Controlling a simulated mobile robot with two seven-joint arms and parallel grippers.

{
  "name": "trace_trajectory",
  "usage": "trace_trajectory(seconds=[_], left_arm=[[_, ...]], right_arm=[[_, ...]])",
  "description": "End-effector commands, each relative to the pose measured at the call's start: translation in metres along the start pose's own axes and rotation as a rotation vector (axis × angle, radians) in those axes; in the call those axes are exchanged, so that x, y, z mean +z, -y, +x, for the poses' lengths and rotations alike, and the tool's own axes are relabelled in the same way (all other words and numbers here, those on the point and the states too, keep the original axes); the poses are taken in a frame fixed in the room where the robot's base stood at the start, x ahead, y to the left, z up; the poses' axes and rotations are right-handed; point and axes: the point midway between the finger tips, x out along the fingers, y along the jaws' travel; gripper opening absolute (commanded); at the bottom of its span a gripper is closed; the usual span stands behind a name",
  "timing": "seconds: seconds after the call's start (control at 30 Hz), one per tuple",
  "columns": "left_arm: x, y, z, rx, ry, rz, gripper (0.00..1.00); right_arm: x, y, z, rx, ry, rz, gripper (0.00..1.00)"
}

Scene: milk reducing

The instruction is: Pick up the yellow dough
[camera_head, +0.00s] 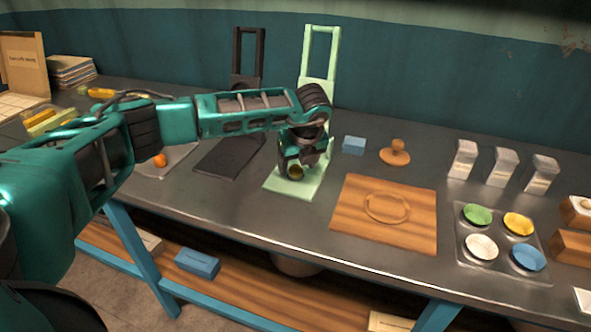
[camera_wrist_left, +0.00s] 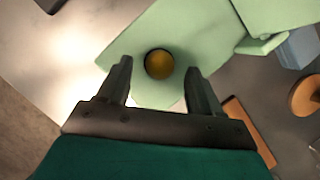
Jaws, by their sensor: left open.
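The yellow dough (camera_wrist_left: 159,64) is a small round ball on the base of the pale green press (camera_head: 318,60). It also shows in the head view (camera_head: 295,172), just below my left gripper (camera_head: 302,165). The left wrist view shows my left gripper (camera_wrist_left: 157,82) open, with its two dark fingers to either side of the dough and clear space between. The dough is not held. The green press base (camera_wrist_left: 205,50) fills the middle of the left wrist view. My right gripper is not in view.
A dark press (camera_head: 228,155) stands left of the green one. A wooden board with a ring (camera_head: 350,230) lies to the right. Beyond are a blue block (camera_head: 353,145), a wooden stamp (camera_head: 396,157), several white containers and a tray (camera_head: 504,243) with coloured bowls.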

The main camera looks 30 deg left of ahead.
Motion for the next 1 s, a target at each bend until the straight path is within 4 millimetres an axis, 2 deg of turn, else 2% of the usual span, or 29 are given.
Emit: trace_trajectory(seconds=[0.13, 0.4, 1.0], left_arm=[[0.0, 0.0, 0.017, 0.0, -0.001, 0.001, 0.65], [0.0, 0.0, 0.02, -0.001, 0.0, 0.001, 0.65], [0.0, 0.0, 0.019, -0.001, 0.0, 0.0, 0.09]], right_arm=[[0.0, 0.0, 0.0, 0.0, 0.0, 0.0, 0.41], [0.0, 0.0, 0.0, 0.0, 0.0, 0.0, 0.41], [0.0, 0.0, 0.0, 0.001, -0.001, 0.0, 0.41]])
